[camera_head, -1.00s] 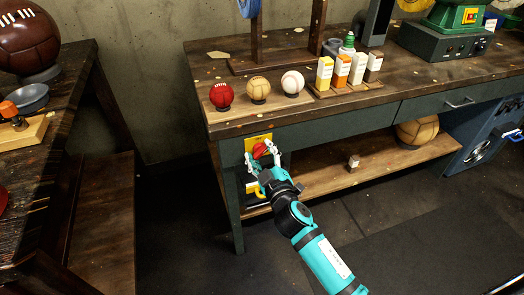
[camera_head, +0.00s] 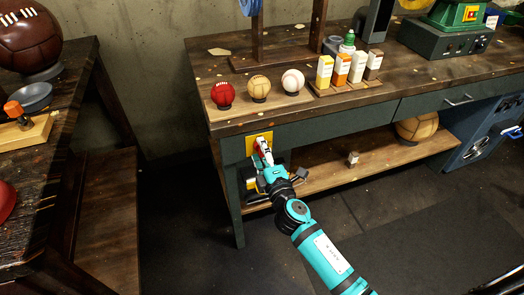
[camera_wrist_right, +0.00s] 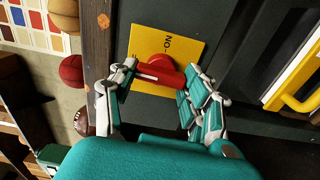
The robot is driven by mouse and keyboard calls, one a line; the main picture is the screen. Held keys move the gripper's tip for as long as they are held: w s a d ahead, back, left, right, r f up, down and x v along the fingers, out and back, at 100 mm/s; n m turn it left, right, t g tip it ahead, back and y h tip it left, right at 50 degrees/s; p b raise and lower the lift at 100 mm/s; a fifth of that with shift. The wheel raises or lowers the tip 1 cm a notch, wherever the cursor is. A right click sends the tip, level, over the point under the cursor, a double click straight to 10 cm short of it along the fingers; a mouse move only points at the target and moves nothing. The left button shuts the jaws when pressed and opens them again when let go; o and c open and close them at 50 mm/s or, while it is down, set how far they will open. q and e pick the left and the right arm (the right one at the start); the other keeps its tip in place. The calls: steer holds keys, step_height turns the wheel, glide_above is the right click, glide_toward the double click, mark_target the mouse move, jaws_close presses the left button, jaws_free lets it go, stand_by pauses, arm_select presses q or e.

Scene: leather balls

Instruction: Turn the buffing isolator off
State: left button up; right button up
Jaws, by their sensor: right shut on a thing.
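The buffing isolator is a yellow plate (camera_head: 250,143) with a red handle (camera_head: 264,144), fixed on the bench front near its left leg. The wrist view shows the plate (camera_wrist_right: 195,45) with partly covered dark lettering, and the red handle (camera_wrist_right: 160,72) lying across it between my fingers. My right gripper (camera_head: 264,154) is at the handle, shut on it; its fingers also show in the wrist view (camera_wrist_right: 158,82). The fingers and wrist hide part of the handle and plate in the head view. My left gripper is not in view.
On the bench top (camera_head: 300,112) stand a red ball (camera_head: 222,95), a tan ball (camera_head: 258,89), a white ball (camera_head: 292,81) and several small cartons. The lower shelf (camera_head: 325,165) holds a small box and a ball.

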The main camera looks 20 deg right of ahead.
steer(key=shift+n, duration=0.4)
steer(key=o, duration=1.2)
steer(key=shift+c, duration=0.2)
steer(key=s, duration=1.2)
steer(key=shift+d, duration=0.2)
steer(key=shift+f, duration=0.1)
